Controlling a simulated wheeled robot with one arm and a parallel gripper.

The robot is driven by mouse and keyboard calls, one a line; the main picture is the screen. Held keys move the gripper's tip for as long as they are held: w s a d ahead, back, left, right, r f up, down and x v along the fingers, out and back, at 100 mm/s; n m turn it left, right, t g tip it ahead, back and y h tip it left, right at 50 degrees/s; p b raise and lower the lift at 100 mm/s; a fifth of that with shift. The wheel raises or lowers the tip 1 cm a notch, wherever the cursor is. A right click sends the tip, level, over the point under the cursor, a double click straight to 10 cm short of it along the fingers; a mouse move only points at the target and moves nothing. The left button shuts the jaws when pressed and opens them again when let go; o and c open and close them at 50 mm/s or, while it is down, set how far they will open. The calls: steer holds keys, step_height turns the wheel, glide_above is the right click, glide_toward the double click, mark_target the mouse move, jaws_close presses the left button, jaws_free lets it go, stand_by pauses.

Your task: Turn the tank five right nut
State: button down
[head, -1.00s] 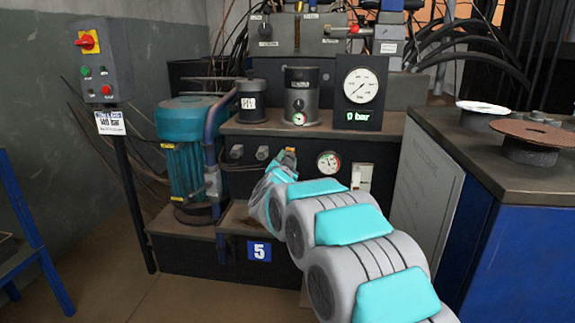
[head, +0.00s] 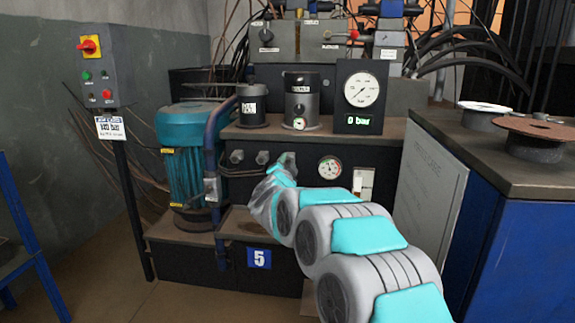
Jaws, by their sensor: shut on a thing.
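Tank five is the dark unit with the blue number 5 plate (head: 259,258) on its front. A row of grey nuts sits on its front panel: a left nut (head: 236,157), a middle nut (head: 262,158) and the right nut (head: 288,158). My gripper (head: 284,166) is at the right nut, at the far end of my grey and turquoise arm. It is shut on the right nut. The fingers are small and mostly hidden by my own wrist, so the exact grip on the nut does not show.
A round gauge (head: 330,167) sits just right of the nut. A large gauge (head: 362,90) above has a display reading 0 bar. A teal motor (head: 187,150) stands left. A blue cabinet (head: 520,250) with discs on top stands right. Open floor lies front left.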

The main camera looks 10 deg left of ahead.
steer(key=shift+f, duration=0.1)
steer(key=shift+c, duration=2.3)
jaws_free()
steer(key=s, duration=0.8)
steer(key=shift+a, duration=0.15)
steer(key=shift+w, duration=0.1)
